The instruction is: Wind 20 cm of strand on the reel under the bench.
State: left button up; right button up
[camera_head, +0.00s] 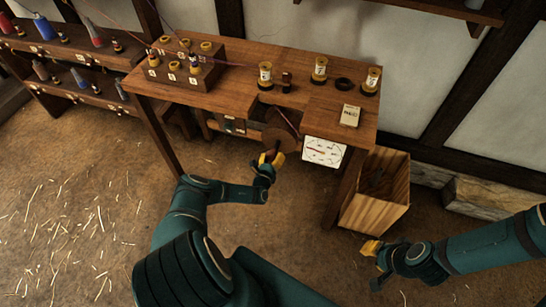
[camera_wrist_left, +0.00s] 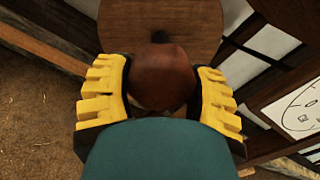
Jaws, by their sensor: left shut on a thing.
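The reel (camera_head: 281,138) is a brown wooden disc under the front of the bench (camera_head: 215,93). Its round flange (camera_wrist_left: 160,22) fills the top of the left wrist view. My left gripper (camera_head: 271,158) is at the reel's lower front. In the left wrist view its yellow fingers stand on both sides of a round dark brown knob (camera_wrist_left: 162,78) in front of the disc, and it is shut on it. A thin reddish strand (camera_head: 215,62) runs across the bench top from the upper left. My right gripper (camera_head: 371,248) hangs low at the right, near the floor, away from the bench; its fingertips are too small to judge.
A white chart (camera_head: 324,151) hangs at the bench front, right of the reel. A wooden bin (camera_head: 377,195) stands by the bench's right leg. Yellow spools (camera_head: 265,75) and a stepped block (camera_head: 180,65) are on top. Straw-littered floor at left is open.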

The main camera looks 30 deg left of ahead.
pick_arm(q)
jog(key=shift+f, duration=0.1)
jog(key=o, duration=1.2)
jog(key=shift+s, duration=0.1)
jog(key=v, duration=1.2)
